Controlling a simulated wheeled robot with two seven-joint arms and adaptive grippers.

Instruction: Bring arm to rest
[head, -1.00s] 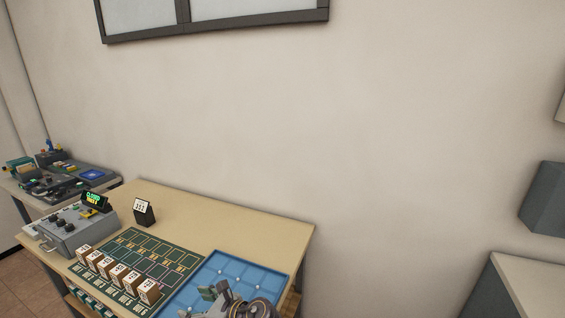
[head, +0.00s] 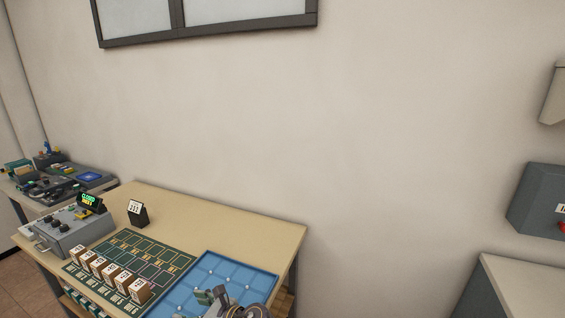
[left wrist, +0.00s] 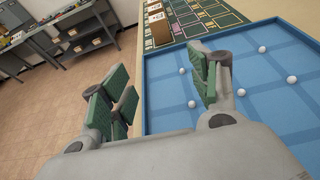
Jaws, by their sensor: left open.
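My left gripper (head: 212,297) shows at the bottom edge of the head view, in front of the blue tray (head: 238,268). In the left wrist view the same gripper (left wrist: 163,92) has its green-padded fingers spread apart with nothing between them. It hangs above the front left edge of the blue tray (left wrist: 240,115), apart from it. My right gripper is in neither view.
The wooden table (head: 215,218) bears a green card mat (head: 135,258), several small boxes (head: 107,275), a grey control box (head: 70,232) and a black number stand (head: 138,213). A grey cabinet (head: 525,285) stands at the right. Several white balls (left wrist: 292,80) lie in the tray.

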